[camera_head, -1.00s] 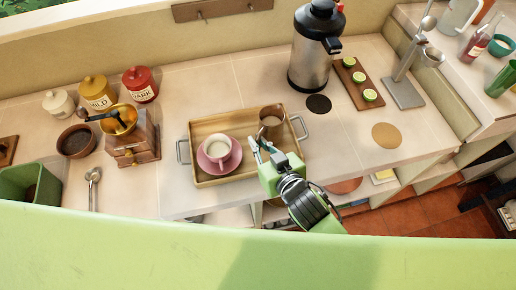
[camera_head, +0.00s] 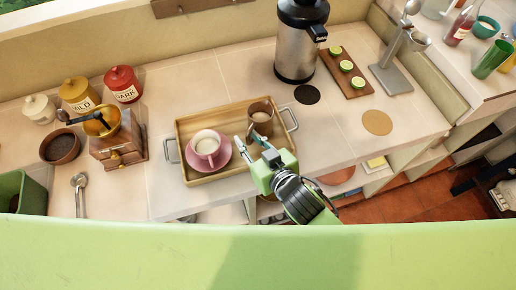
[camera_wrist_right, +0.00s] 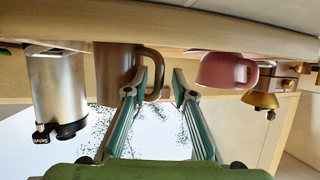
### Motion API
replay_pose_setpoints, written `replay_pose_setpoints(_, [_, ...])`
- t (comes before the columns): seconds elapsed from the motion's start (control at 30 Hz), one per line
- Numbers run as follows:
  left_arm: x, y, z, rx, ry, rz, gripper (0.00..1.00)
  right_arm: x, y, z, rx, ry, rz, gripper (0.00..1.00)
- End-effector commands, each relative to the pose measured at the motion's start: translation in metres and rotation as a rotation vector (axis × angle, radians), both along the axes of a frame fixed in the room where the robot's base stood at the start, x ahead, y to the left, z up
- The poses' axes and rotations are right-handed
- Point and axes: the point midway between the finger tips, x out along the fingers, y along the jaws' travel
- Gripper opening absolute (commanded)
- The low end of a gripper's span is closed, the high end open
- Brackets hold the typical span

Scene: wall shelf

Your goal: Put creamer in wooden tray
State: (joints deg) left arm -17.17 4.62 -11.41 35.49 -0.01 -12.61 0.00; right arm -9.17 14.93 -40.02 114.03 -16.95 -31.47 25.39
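The wooden tray (camera_head: 222,119) with metal side handles lies on the counter near its front edge. The brown creamer (camera_head: 261,114) stands upright inside the tray at its right end, with pale liquid in it. In the right wrist view, which is upside down, the creamer (camera_wrist_right: 115,72) shows with its handle close to one fingertip. A pink cup (camera_head: 207,144) on a pink saucer is in the tray left of it. My right gripper (camera_head: 248,138) is open over the tray's front right part, fingers spread beside the creamer; nothing is between the fingertips (camera_wrist_right: 165,76). My left gripper is not in view.
A steel dispenser (camera_head: 297,50) stands behind the tray. A board with lime halves (camera_head: 345,66) and a metal press (camera_head: 390,77) are to the right. A coffee grinder (camera_head: 118,150) and jars stand left. Free counter lies right of the tray.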

Motion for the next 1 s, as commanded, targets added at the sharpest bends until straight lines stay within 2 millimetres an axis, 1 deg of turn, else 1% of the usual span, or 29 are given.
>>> replay_pose_setpoints(0.13, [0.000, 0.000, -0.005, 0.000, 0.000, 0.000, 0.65, -0.019, -0.010, 0.005, -0.001, 0.002, 0.001, 0.24])
replay_pose_setpoints(0.4, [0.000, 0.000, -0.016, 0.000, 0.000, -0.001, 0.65, -0.061, -0.035, 0.025, 0.000, 0.002, 0.001, 0.24])
replay_pose_setpoints(0.5, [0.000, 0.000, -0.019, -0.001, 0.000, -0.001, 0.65, -0.074, -0.043, 0.031, -0.001, 0.002, 0.001, 0.24])
replay_pose_setpoints(0.7, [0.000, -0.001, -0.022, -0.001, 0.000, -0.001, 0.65, -0.088, -0.052, 0.040, 0.000, 0.001, 0.000, 0.24])
replay_pose_setpoints(1.0, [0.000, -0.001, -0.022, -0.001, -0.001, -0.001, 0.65, -0.091, -0.053, 0.042, 0.000, 0.000, 0.000, 0.24])
